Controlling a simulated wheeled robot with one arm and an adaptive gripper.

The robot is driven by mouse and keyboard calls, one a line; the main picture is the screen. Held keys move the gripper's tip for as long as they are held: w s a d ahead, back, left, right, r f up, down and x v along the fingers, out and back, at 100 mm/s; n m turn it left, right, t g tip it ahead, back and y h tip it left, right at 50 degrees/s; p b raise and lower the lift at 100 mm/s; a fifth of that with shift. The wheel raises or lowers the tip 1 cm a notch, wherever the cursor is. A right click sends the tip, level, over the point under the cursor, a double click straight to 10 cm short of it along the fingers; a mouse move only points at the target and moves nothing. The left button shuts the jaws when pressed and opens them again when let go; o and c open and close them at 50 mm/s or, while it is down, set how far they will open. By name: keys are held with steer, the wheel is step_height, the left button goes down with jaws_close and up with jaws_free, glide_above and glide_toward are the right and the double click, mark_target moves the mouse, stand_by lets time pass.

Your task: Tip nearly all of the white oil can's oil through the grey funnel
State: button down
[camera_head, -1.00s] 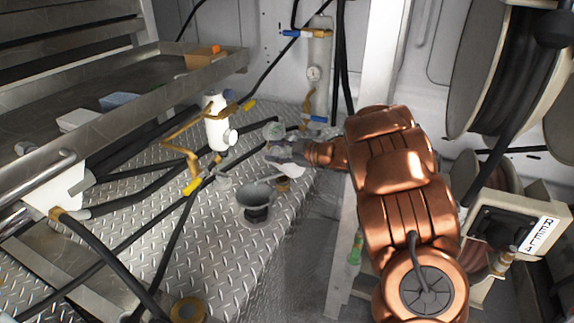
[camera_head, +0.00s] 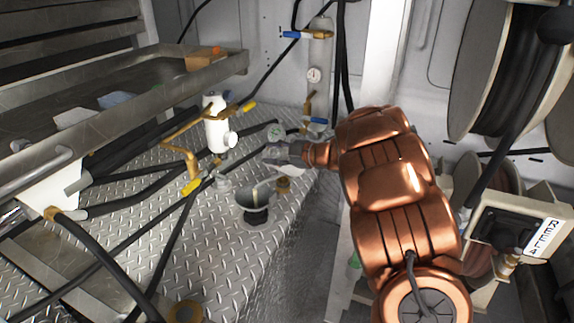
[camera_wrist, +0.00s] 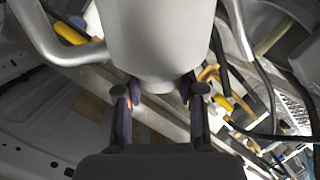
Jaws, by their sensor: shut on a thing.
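My gripper (camera_head: 283,152) is shut on the white oil can and holds it above the plate deck, just behind and right of the grey funnel (camera_head: 255,214). In the wrist view the oil can (camera_wrist: 160,45) fills the top centre, with a finger on each side of its narrow end. In the head view the can (camera_head: 291,170) is mostly hidden by my gripper. Its thin spout slants down left to the funnel's mouth. The funnel stands upright with its wide mouth up. I cannot see whether oil is flowing.
A white cylinder (camera_head: 216,125) on brass piping stands left of the funnel. Black hoses (camera_head: 175,240) cross the plate deck. A metal tray (camera_head: 150,85) is at the upper left, and hose reels (camera_head: 505,75) are at the right.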

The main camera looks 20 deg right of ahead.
steer(key=shift+r, duration=0.1)
stand_by(0.4)
steer(key=shift+a+r, duration=0.1)
steer(key=shift+a, duration=0.05)
steer(key=shift+s+b, duration=0.1)
steer(key=shift+b, duration=0.25)
steer(key=shift+a+r+n, duration=0.2)
steer(key=shift+n, duration=0.1)
steer(key=shift+s+b, duration=0.1)
steer(key=shift+b, duration=0.2)
stand_by(0.3)
steer(key=shift+a+r+h, duration=0.15)
steer(key=shift+a+h, duration=0.05)
steer(key=shift+h, duration=0.2)
steer(key=shift+s+n+b, duration=0.1)
steer(key=shift+n+b, duration=0.2)
steer(key=shift+a+r, duration=0.1)
steer(key=shift+a, duration=0.05)
stand_by(0.6)
